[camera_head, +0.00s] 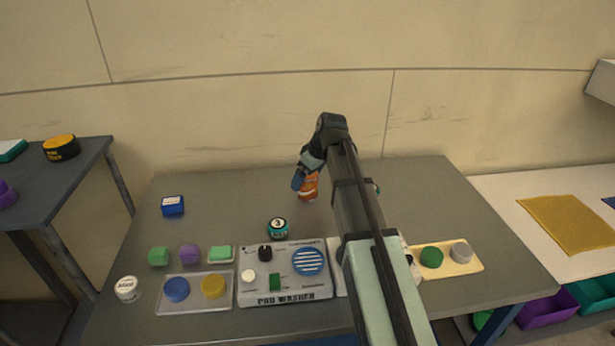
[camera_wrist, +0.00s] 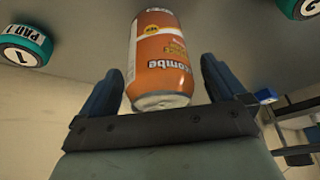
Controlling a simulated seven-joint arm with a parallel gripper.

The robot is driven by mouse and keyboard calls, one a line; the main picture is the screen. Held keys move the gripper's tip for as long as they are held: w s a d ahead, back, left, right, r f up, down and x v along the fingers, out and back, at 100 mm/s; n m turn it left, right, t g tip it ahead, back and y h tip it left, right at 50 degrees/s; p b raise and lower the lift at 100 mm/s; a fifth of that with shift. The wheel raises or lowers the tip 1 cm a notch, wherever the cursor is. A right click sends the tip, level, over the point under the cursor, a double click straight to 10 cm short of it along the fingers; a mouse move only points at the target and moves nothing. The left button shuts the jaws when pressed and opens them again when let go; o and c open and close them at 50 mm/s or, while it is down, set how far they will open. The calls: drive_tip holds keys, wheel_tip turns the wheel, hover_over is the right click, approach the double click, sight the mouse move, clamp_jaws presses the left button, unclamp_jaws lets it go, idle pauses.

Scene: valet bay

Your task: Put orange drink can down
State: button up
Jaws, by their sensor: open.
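The orange drink can (camera_head: 309,190) stands upright on the grey table, just left of my forearm in the head view. In the wrist view the can (camera_wrist: 163,55) appears upside down, with its silver end nearest the gripper. My gripper (camera_head: 304,180) is at the can. In the wrist view its open blue fingers (camera_wrist: 162,80) are on either side of the can, with a visible gap at each side. Part of the can is hidden by the gripper in the head view.
A blue box (camera_head: 173,206) is at left. The pad washer panel (camera_head: 285,292) and a cream tray (camera_head: 463,266) line the front.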

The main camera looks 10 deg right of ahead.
drive_tip(key=v, duration=1.2)
